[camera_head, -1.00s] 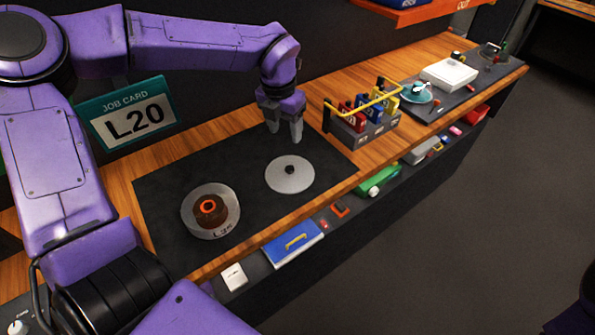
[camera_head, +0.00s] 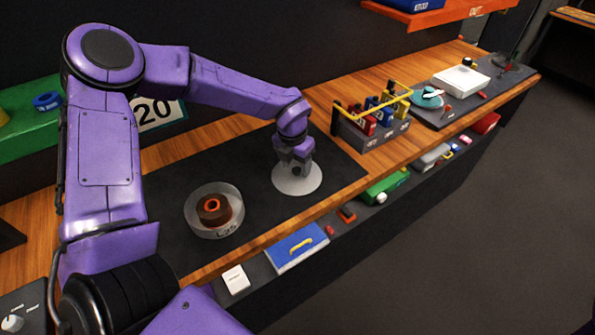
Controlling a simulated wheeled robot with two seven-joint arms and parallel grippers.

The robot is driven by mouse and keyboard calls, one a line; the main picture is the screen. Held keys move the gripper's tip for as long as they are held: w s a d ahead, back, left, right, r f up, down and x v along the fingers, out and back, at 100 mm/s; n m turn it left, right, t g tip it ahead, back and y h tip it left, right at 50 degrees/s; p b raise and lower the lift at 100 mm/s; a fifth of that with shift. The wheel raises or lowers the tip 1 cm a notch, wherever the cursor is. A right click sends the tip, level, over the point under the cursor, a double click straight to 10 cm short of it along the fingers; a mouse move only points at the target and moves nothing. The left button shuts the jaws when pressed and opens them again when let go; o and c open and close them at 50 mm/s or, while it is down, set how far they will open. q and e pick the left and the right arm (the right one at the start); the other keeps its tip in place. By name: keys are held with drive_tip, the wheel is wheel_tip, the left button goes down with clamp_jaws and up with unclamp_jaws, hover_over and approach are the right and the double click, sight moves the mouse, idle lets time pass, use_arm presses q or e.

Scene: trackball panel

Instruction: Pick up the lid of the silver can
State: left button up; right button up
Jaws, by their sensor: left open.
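The lid (camera_head: 297,183) is a flat round silver-grey disc. It lies on the black mat (camera_head: 179,168) on the wooden bench. Its dark centre knob is now hidden behind my gripper. My left gripper (camera_head: 296,172) points down over the middle of the lid with its fingers open. I cannot tell whether the fingers touch the knob or the lid. The open silver can (camera_head: 200,224) stands on the mat to the left of the lid, with a brown and orange ring-shaped part inside and the marking L25 on its side. My right gripper is not in view.
A caddy (camera_head: 377,135) with a yellow handle and several red and blue items stands right of the mat. A shelf below the bench holds a blue case (camera_head: 296,247) and other items. A green surface (camera_head: 30,112) is at the left.

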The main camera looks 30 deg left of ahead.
use_arm(q)
drive_tip(key=shift+w+f, duration=0.1)
drive_tip(key=shift+f, duration=0.4)
clamp_jaws()
drive_tip(key=shift+r, duration=0.15)
